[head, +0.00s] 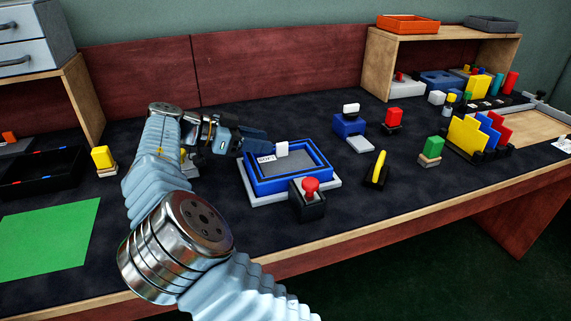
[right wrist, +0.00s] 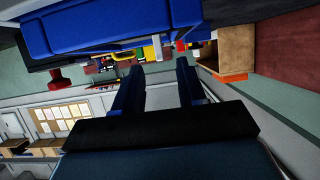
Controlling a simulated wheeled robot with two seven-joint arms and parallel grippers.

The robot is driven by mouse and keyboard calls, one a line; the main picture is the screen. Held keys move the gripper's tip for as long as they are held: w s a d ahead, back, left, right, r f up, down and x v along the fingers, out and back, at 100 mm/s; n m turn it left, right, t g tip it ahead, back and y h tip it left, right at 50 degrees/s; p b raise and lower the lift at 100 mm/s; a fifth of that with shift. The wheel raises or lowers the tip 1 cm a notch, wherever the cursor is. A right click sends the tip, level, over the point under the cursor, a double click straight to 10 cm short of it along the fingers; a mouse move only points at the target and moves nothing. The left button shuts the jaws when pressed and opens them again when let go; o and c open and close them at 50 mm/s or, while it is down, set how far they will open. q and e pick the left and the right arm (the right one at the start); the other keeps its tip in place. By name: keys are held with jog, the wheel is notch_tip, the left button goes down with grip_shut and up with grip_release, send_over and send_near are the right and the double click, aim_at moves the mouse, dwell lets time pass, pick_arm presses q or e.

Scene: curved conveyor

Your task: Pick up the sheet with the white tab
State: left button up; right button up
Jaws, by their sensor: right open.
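The sheet (head: 292,166) is a flat dark grey piece lying inside a blue tray (head: 262,187) in the middle of the table. Its white tab (head: 281,149) stands upright near the tray's back edge. A label reading SORT is on the tray's left side. My right gripper (head: 262,140) is open and empty, just left of and behind the tab, with its dark blue fingers pointing right. In the right wrist view the open fingers (right wrist: 160,68) show with nothing between them, and the blue tray (right wrist: 100,28) fills the top. My left gripper is not in view.
A red button on a black box (head: 307,205) stands at the tray's front. A blue block with a white top (head: 349,125) and a black-and-red block (head: 393,120) stand behind right. A yellow piece in a black holder (head: 377,170) is to the right. A green mat (head: 50,238) lies left.

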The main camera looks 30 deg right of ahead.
aim_at(276, 157)
jog(key=x, duration=0.5)
jog(key=shift+r, duration=0.1)
jog(key=shift+c, duration=0.3)
jog(key=shift+a, duration=0.1)
grip_shut()
